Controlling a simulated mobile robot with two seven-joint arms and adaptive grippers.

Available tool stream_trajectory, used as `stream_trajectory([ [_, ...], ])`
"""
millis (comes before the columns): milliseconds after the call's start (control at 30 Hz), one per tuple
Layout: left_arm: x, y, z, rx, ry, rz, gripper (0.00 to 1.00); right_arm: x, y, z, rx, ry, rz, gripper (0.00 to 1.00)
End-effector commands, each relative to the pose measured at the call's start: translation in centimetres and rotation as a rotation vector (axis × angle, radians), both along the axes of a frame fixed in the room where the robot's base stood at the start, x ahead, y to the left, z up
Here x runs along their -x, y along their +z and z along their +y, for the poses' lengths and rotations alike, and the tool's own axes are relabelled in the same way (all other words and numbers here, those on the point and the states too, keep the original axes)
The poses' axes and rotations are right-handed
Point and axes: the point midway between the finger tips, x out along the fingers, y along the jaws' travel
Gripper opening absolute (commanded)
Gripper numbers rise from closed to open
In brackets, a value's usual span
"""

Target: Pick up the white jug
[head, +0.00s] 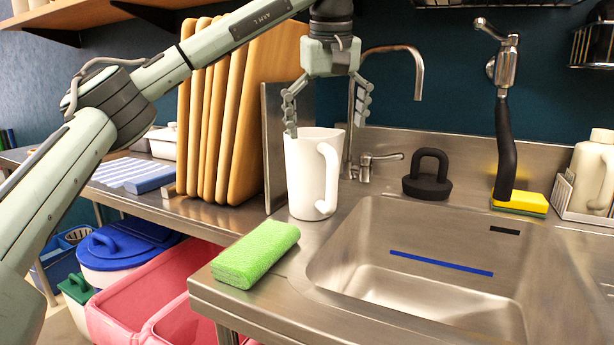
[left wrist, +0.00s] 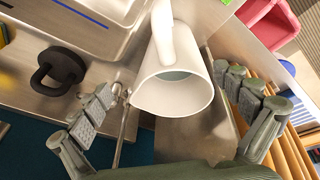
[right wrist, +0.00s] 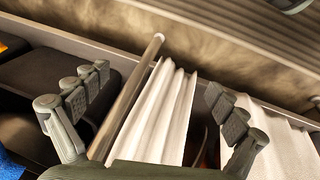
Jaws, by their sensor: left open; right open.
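The white jug (head: 307,180) stands upright on the steel counter, left of the sink, with its handle toward the right front. My left gripper (head: 327,106) is open above the jug, fingers pointing down on either side of its top; the left fingertip is near the rim. In the left wrist view the jug (left wrist: 175,92) lies between the open fingers (left wrist: 170,92), mouth toward the camera, with a gap on the finger sides. My right gripper (right wrist: 160,85) is open and empty in the right wrist view, away from the jug; it is not in the head view.
Wooden boards (head: 222,120) and a steel panel (head: 275,140) stand left of the jug. A tap (head: 366,165) is close on its right. A green sponge (head: 256,254) lies in front. The sink (head: 430,262) and a black plug (head: 428,178) are at right. White pleated cloth (right wrist: 165,115) is near my right gripper.

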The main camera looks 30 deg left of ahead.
Motion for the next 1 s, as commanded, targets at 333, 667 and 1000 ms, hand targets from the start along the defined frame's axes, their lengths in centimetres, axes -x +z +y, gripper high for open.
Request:
stream_trajectory([
  [333,-0.2,-1.5,1.7,-0.148,0.011,0.008,1.0,1.0,0.6,3.4,-0.031,0.013,0.029,0.97],
  [667,-0.9,-5.0,2.5,-0.145,0.013,0.008,1.0,1.0,0.8,3.4,-0.034,0.011,0.029,0.97],
  [1000,-1.4,-6.7,3.0,-0.143,0.011,0.004,1.0,1.0,0.6,3.4,-0.033,0.012,0.029,0.97],
])
